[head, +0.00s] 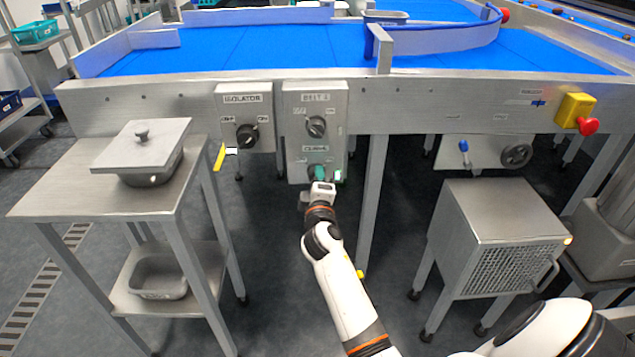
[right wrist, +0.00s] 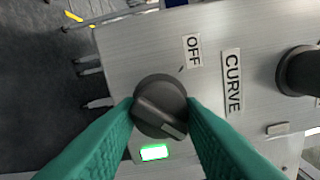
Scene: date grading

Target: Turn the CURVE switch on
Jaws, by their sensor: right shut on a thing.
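The CURVE switch is a round dark knob (right wrist: 160,105) on the grey switch box (head: 337,110), below the CURVE label (head: 315,149). In the right wrist view, the OFF label (right wrist: 193,50) is above the knob and a glowing green rectangle (right wrist: 154,152) is below it. The knob's pale pointer mark is at its lower right, turned away from OFF towards the green side. My right gripper (head: 320,174) has its green fingers shut on both sides of the knob. In the head view the fingers mostly hide the knob. My left gripper is out of view.
Another knob (head: 316,126) sits above on the same box, with the ISOLATOR switch (head: 247,135) to its left. A yellow box with a red button (head: 588,126) is at right. A steel table (head: 60,190) stands left and a vented steel cabinet (head: 505,220) right.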

